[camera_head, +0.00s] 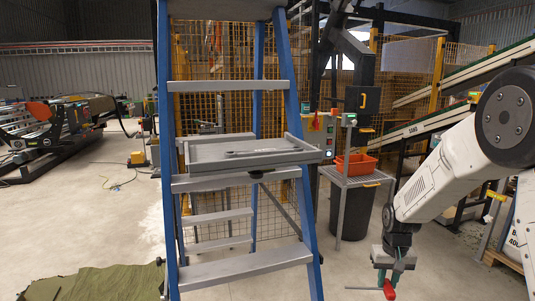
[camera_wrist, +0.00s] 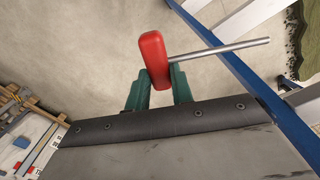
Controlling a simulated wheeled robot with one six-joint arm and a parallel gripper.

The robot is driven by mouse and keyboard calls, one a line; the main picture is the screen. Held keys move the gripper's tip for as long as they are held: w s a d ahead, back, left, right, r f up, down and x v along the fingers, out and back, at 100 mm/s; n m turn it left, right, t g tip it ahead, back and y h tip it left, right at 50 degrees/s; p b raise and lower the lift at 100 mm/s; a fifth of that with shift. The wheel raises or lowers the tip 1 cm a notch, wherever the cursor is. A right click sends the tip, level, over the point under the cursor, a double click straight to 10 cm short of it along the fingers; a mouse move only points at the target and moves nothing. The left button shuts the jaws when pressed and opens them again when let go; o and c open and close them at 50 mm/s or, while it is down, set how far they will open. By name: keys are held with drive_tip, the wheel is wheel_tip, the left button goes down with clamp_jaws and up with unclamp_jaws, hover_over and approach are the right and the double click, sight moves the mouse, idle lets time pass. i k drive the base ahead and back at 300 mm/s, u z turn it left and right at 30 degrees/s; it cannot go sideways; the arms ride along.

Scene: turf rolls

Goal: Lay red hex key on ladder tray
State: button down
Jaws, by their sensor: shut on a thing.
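The red hex key (camera_wrist: 154,52) has a red handle and a grey metal shaft. My gripper (camera_wrist: 158,88) is shut on its red handle, between green fingers, with the shaft pointing right in the wrist view. In the head view the hex key (camera_head: 389,290) hangs in my gripper (camera_head: 391,277) at the lower right, its shaft pointing left. The grey ladder tray (camera_head: 205,164) is fixed on the blue stepladder, left of and higher than my gripper in the picture. A thin grey tool (camera_head: 258,152) lies on the tray.
The blue stepladder (camera_head: 305,205) stands between the tray and the floor. A small stand with a red bin (camera_head: 356,164) and a dark barrel (camera_head: 352,214) are behind. Green turf (camera_head: 95,283) lies at the lower left. Floor between ladder and gripper looks clear.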

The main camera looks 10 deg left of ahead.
sight(223, 149)
drive_tip(key=k, duration=0.15)
drive_tip(key=u, duration=0.7)
